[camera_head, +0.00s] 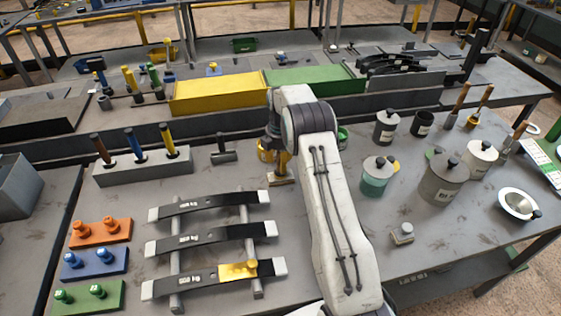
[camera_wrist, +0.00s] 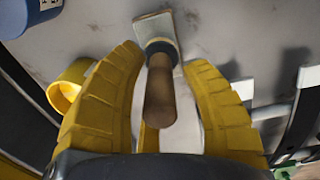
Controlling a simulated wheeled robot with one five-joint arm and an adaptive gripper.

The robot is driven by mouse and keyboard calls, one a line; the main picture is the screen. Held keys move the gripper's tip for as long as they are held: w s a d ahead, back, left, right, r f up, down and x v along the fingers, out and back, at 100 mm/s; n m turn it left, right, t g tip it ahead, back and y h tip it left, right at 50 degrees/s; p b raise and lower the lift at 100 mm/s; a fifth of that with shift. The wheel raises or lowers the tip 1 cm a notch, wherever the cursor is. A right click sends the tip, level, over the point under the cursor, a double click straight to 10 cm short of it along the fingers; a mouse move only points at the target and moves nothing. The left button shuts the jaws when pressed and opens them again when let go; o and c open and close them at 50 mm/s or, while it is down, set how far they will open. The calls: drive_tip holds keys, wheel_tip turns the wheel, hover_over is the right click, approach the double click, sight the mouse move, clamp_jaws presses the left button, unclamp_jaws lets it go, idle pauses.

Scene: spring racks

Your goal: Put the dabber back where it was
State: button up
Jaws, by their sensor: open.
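The dabber shows in the wrist view as a brown wooden handle (camera_wrist: 160,95) with a dark collar and a pale, flat rectangular head on the bench. Its handle points toward the camera and lies between the two yellow fingers of my gripper (camera_wrist: 165,115). The fingers are open, with a gap at each side of the handle. In the head view, my gripper (camera_head: 279,157) is low over the middle of the bench, and the dabber's tan head (camera_head: 281,179) shows just below it. The handle is mostly hidden there.
A yellow cup (camera_wrist: 65,92) stands left of the gripper. A rack with three dark bars (camera_head: 208,244) lies front left, and a grey block with three upright handles (camera_head: 145,168) behind it. Pots, including a grey one (camera_head: 441,182), stand at right.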

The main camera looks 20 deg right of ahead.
wheel_tip(320, 180, up, 12)
drive_tip(key=shift+s+r, duration=0.1)
drive_tip(key=s+a+r+m+t, duration=0.1)
drive_tip(key=s+a+r+m, duration=0.3)
drive_tip(key=s+r, duration=0.3)
drive_tip(key=s+a+r+m+t, duration=0.1)
drive_tip(key=s+a+r+m, duration=0.25)
drive_tip(key=s+r, duration=0.35)
drive_tip(key=s+a+f+m, duration=0.1)
drive_tip(key=s+m, duration=0.1)
drive_tip(key=s, duration=0.5)
drive_tip(key=s+a+f+m+t, duration=0.1)
drive_tip(key=s+a+m, duration=0.1)
drive_tip(key=s, duration=0.6)
drive_tip(key=s+a+f+m+t, duration=0.1)
drive_tip(key=s+m, duration=0.3)
drive_tip(key=s, duration=0.4)
drive_tip(key=shift+a+f, duration=0.4)
drive_tip(key=shift+f, duration=0.1)
